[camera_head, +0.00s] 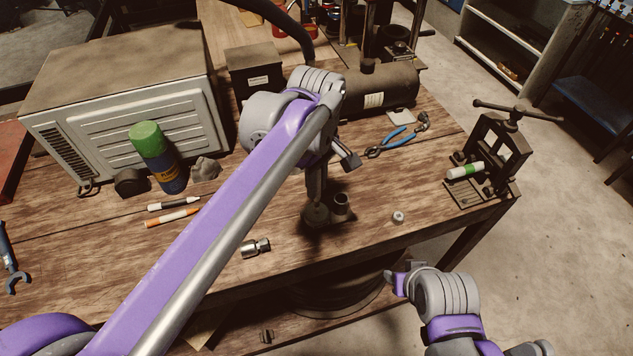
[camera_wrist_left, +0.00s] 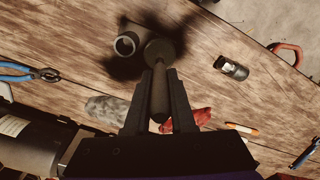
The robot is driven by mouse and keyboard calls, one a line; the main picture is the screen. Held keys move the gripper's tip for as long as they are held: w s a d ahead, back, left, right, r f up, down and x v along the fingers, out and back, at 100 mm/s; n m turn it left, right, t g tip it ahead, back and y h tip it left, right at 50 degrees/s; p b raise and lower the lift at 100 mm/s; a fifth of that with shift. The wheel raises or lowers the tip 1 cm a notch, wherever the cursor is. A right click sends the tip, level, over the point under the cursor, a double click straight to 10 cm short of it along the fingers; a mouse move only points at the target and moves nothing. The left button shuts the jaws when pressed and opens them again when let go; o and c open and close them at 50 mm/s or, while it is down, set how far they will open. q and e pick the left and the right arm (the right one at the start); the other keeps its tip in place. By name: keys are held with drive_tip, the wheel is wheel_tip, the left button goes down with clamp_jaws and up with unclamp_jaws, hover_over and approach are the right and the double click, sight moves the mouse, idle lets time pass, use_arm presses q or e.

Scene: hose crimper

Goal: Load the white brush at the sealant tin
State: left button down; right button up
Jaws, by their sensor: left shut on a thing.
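My left gripper (camera_head: 315,182) is low over the middle of the bench. Its two dark fingers also show in the left wrist view (camera_wrist_left: 160,100), shut on a dark, slim handle (camera_wrist_left: 159,92). The handle meets a dark round piece (camera_wrist_left: 160,50), also seen in the head view (camera_head: 315,214). I cannot tell whether this is a brush in the sealant tin, and no white shows on it. A dark open-topped cylinder (camera_head: 341,207) stands right beside it; its open mouth shows in the wrist view (camera_wrist_left: 125,44). My right gripper (camera_head: 394,283) hangs past the front edge, its fingers unclear.
A metal fitting (camera_head: 256,248) and a small pale nut (camera_head: 398,217) lie near the front edge. Markers (camera_head: 172,217) lie left, blue-handled pliers (camera_head: 392,141) right. A press (camera_head: 490,160) holding a white-green tube stands at the right corner. A spray can (camera_head: 157,158) stands left.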

use_arm(q)
drive_tip(key=shift+r+p, duration=1.7)
drive_tip(key=shift+r, duration=1.8)
drive_tip(key=shift+w, duration=0.1)
use_arm(e)
drive_tip(key=shift+t, duration=0.3)
drive_tip(key=w+r, duration=0.2)
drive_tip(key=r, duration=0.3)
drive_tip(key=shift+w, duration=0.4)
drive_tip(key=shift+s, duration=0.15)
use_arm(q)
drive_tip(key=shift+f, duration=0.1)
